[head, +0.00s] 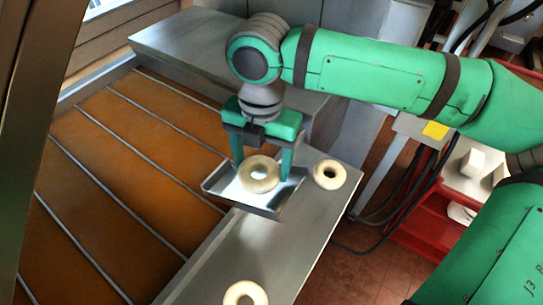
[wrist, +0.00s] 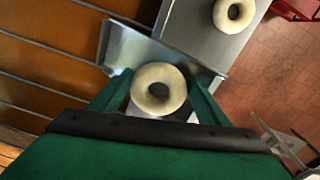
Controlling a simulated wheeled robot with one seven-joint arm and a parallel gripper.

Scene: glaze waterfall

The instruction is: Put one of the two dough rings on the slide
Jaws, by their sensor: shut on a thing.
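My gripper (head: 262,171) is shut on a pale dough ring (head: 261,186), with one finger on each side of it. The held ring also shows in the wrist view (wrist: 140,88) between the fingers. It appears over the slide (head: 224,184), a shallow metal tray with raised edges at the counter's left edge. Whether the ring touches the slide cannot be told. The slide's bare part shows in the wrist view (wrist: 127,47). A second ring (head: 342,174) lies on the metal counter to the right. A third ring (head: 232,292) lies at the counter's near end.
The metal counter (head: 270,245) is clear between the rings. On its left is a wide basin of brown-orange liquid (head: 110,190) crossed by thin metal bars. A metal box (head: 190,40) stands behind. A red cart (head: 425,215) and cables are at the right.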

